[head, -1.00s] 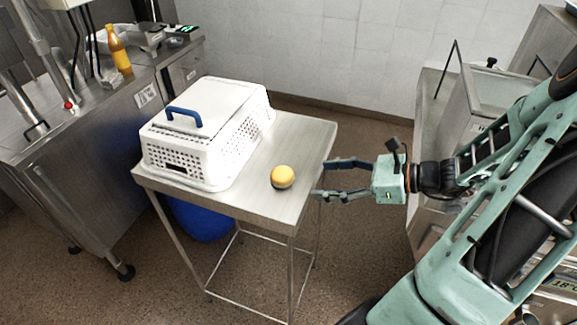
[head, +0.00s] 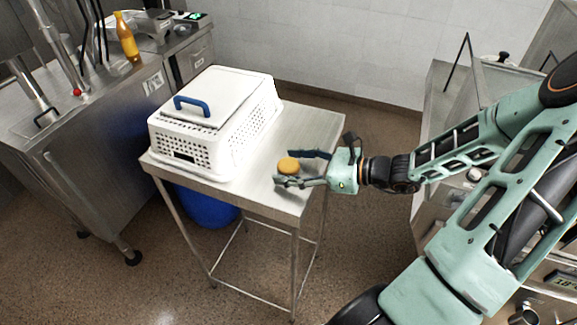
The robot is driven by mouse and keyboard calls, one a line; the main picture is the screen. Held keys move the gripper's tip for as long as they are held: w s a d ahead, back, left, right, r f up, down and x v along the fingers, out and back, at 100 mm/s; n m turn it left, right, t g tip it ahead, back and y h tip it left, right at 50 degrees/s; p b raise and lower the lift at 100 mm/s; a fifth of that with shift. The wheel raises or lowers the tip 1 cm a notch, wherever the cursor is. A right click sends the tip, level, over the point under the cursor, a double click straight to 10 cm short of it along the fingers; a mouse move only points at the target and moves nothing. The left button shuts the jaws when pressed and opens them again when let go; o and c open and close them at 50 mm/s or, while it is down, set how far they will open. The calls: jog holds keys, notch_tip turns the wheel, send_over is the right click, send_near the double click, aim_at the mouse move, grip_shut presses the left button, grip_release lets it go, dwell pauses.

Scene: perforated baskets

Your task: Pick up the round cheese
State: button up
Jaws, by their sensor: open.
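The round cheese (head: 288,165) is a small yellow-orange disc on the right part of the metal table (head: 262,195). My gripper (head: 290,168) reaches in from the right, low over the table. The near finger hides the lower part of the cheese. I cannot tell whether either finger touches it.
A white perforated basket (head: 228,142) with a lid and a blue handle (head: 192,104) stands left of the cheese. A blue bin (head: 207,207) is under the table. A steel counter (head: 105,140) with an orange bottle (head: 127,38) is at the left. The table's front right is bare.

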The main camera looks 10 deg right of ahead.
jog(key=shift+w+a+f, duration=0.1)
jog(key=shift+w+a, duration=0.1)
jog(key=shift+a, duration=0.05)
jog(key=shift+c, duration=0.5)
jog(key=c, duration=1.3)
jog(key=shift+r, duration=0.2)
